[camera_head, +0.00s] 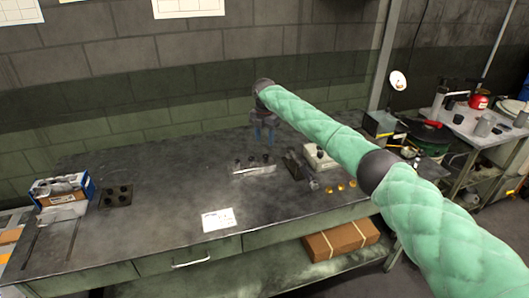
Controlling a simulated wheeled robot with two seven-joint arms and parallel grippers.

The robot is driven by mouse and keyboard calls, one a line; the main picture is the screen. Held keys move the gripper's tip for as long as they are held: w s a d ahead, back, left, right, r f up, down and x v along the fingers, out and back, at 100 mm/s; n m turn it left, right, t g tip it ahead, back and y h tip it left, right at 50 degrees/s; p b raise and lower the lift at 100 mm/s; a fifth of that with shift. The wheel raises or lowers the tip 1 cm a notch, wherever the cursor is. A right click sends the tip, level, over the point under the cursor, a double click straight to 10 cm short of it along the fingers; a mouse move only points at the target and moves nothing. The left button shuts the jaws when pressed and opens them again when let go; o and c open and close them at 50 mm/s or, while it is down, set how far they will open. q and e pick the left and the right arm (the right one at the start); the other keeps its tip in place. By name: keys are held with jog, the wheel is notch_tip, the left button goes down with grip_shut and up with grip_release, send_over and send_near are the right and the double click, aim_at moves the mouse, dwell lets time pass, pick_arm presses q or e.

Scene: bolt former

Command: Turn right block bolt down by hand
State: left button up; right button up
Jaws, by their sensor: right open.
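My right arm, in a green padded sleeve, comes in from the right over the bench. My right gripper (264,141) points down with its two bluish fingers apart and nothing visible between them. Below it, several small dark bolt-like pieces stand in a row by a pale metal strip (254,170). The rightmost dark piece (265,157) is almost straight under the fingers, with a small gap seeming to show between them. Threads and the block under the pieces are too small to make out. My left gripper is not in view.
A dark angled block (292,166) and a pale box (320,158) stand right of the row, with small brass-coloured pieces (340,187) in front. A white sheet (218,220) lies near the front edge. A blue-and-white box (62,188) stands far left.

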aim_at(265, 156)
jog(key=shift+d+f+p, duration=0.1)
jog(key=shift+f+p, duration=1.2)
jog(key=shift+f, duration=2.4)
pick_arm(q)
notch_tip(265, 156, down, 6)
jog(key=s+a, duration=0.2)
pick_arm(e)
jog(key=shift+c, duration=0.2)
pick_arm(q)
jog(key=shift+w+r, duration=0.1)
pick_arm(e)
grip_shut()
